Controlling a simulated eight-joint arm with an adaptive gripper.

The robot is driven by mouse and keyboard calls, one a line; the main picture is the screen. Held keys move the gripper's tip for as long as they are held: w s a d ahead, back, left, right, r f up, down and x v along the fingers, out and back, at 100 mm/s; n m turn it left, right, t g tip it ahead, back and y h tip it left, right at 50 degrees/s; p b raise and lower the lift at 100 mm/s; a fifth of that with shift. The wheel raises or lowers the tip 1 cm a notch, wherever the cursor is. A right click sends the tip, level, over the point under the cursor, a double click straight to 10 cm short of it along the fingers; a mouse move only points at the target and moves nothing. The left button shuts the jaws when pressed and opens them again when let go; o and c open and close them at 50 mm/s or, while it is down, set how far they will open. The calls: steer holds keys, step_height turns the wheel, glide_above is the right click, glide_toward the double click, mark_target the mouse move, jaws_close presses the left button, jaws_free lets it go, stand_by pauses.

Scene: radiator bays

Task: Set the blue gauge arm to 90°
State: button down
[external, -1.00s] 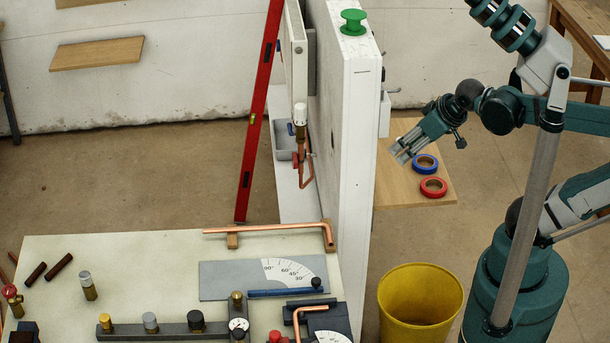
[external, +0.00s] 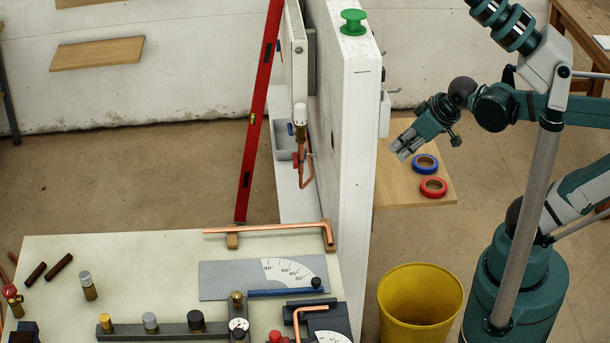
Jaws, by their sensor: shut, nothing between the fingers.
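The blue gauge arm (external: 284,293) lies along the bottom edge of a white protractor dial (external: 293,273) on a grey plate (external: 228,280) on the bench. The arm runs roughly level, with a dark knob (external: 316,283) at its right end. The dial carries angle marks; 90° is at its upper left and 30° at its lower right. My gripper (external: 403,148) is shut and empty. It is in the air to the right of the white wall, well away from the gauge.
A tall white partition (external: 352,160) stands between my gripper and the bench (external: 120,260). A yellow bucket (external: 420,318) is beside the bench. Blue tape (external: 424,163) and red tape (external: 433,188) lie on a wooden board. A copper pipe (external: 270,229) lies behind the gauge plate.

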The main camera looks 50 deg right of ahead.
steer(key=w+a+n+g+y+p, duration=0.15)
steer(key=w+a+n, duration=0.3)
steer(key=a, duration=0.45)
steer(key=n+g+y+p, duration=0.25)
steer(key=n+g, duration=0.45)
steer(key=n, duration=0.9)
glide_above(302, 302)
steer(key=w+d, duration=0.1)
steer(key=d, duration=0.3)
step_height(302, 302, down, 13)
steer(key=shift+h+p, duration=0.3)
steer(key=shift+w+t, duration=0.1)
steer(key=shift+t, duration=0.15)
steer(key=shift+b+x, duration=0.35)
steer(key=shift+x, duration=4.35)
steer(key=shift+w+f, duration=0.1)
steer(key=shift+f, duration=0.2)
steer(key=shift+w+d, duration=0.25)
steer(key=shift+d, duration=0.7)
steer(key=shift+w+d, duration=0.3)
steer(key=shift+d, duration=0.65)
